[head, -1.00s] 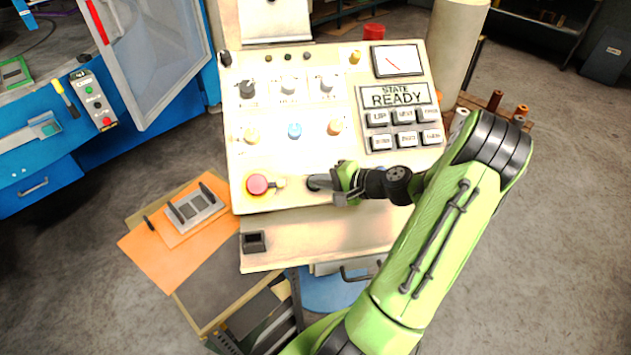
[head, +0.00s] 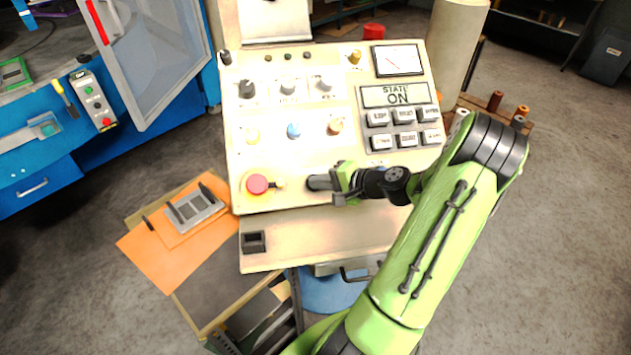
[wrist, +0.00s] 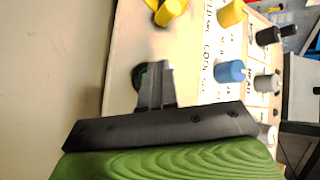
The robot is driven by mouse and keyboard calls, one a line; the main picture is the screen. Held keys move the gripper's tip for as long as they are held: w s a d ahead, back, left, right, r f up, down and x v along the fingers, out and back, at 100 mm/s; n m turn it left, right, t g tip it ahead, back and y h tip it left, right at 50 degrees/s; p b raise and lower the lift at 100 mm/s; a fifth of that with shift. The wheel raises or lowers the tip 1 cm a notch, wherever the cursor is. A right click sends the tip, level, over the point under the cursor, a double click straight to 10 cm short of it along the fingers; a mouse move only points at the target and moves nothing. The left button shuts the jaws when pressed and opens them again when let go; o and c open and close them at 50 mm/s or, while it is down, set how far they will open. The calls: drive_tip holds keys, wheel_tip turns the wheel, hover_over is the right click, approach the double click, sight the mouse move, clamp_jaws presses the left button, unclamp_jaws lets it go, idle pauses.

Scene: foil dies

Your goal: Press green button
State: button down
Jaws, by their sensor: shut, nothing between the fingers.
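The cream control panel (head: 300,160) fills the middle of the head view. My gripper (head: 313,183) is shut and empty, its dark fingertips over the panel's lower part, just right of the red mushroom button. In the wrist view my gripper (wrist: 157,68) points at the panel. A round dark-green button (wrist: 137,76) in a dark ring shows partly behind the fingertips. The fingers hide the rest of it, and in the head view it is covered. I cannot tell whether the fingertips touch it. The panel's display (head: 397,96) reads "STATE ON".
The red mushroom button (head: 257,184) sits close left of my fingertips. A blue button (head: 294,130), yellow and orange knobs and black selectors stand above. Grey keys (head: 404,127) are at the right. A small dark box (head: 253,242) is on the lower ledge.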

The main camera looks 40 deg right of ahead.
drive_tip(key=shift+r, duration=0.1)
drive_tip(key=shift+s+a+r+p, duration=0.3)
drive_tip(key=shift+s+r+p, duration=0.15)
drive_tip(key=shift+r+p, duration=0.2)
drive_tip(key=r+p, duration=0.1)
drive_tip(key=s+a+r, duration=0.1)
drive_tip(key=s+r+p, duration=0.1)
drive_tip(key=r, duration=0.1)
drive_tip(key=shift+s+a+p, duration=0.2)
drive_tip(key=shift+a+p, duration=0.1)
drive_tip(key=shift+p, duration=0.05)
idle(0.7)
